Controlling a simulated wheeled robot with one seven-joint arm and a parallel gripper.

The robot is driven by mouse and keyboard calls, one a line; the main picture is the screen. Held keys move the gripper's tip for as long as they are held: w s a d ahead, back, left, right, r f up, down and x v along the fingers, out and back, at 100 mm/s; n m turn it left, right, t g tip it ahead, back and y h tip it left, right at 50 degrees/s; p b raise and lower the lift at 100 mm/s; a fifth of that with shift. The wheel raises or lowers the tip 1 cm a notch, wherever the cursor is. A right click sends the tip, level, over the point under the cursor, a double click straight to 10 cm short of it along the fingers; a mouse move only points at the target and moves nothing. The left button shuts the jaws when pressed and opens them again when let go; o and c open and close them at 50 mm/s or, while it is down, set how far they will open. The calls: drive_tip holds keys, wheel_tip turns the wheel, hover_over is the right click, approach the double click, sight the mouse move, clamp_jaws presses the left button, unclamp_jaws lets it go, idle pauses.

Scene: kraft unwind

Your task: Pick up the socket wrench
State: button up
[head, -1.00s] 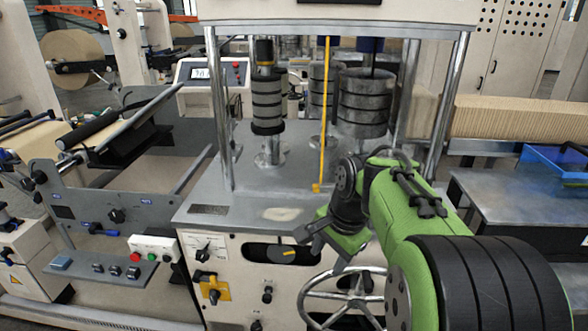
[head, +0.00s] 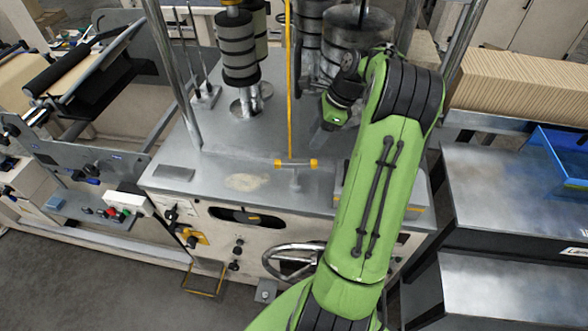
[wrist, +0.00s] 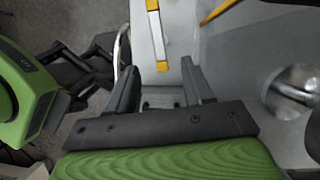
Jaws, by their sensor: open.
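A T-shaped tool that looks like the socket wrench (head: 296,165) stands on the grey machine top. It has a pale crossbar with yellow ends and a short stem below. In the wrist view, the crossbar (wrist: 155,36) appears ahead of the fingers, roughly in line with the gap between them; its stem is hidden there. My gripper (wrist: 160,72) is open and empty. In the head view, my gripper (head: 322,128) is behind and right of the tool, partly hidden by my arm, and apart from it.
A thin yellow pole (head: 289,80) rises just behind the tool. Stacked dark rolls (head: 237,48) stand on shafts at the back. A handwheel (head: 290,262) projects from the machine front. A blue bin (head: 560,165) is at the right.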

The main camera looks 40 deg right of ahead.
sight(297, 161)
drive_tip(key=b+x, duration=0.1)
drive_tip(key=x, duration=1.4)
drive_tip(key=shift+w+a+r, duration=0.1)
drive_tip(key=shift+w+a, duration=0.05)
drive_tip(key=shift+a, duration=0.05)
drive_tip(key=shift+r, duration=0.1)
drive_tip(key=c, duration=0.3)
clamp_jaws()
